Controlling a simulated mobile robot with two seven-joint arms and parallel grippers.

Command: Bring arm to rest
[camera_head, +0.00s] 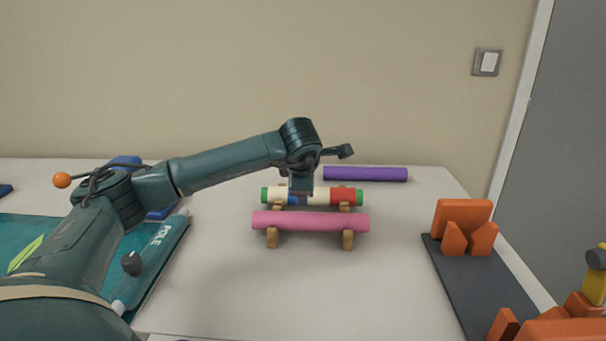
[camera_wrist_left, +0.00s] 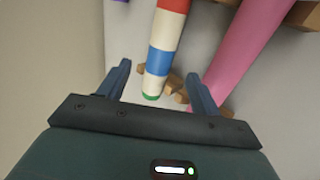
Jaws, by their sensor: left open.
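My left arm reaches in from the left in the head view, and my left gripper (camera_head: 300,186) points down over the striped roll (camera_head: 322,196). The striped roll has green ends and white, blue and red bands, and rests on wooden supports. In the left wrist view the gripper's two fingers (camera_wrist_left: 158,75) are apart, with the striped roll (camera_wrist_left: 162,48) showing between them. The fingers do not appear closed on it; whether they touch it I cannot tell. My right gripper is not in view.
A pink roll (camera_head: 312,221) lies on wooden supports in front. A purple roll (camera_head: 365,174) lies at the back of the white table (camera_head: 400,270). A teal mat (camera_head: 150,262) is at left. Orange blocks (camera_head: 462,218) stand on a dark mat (camera_head: 452,285) at right.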

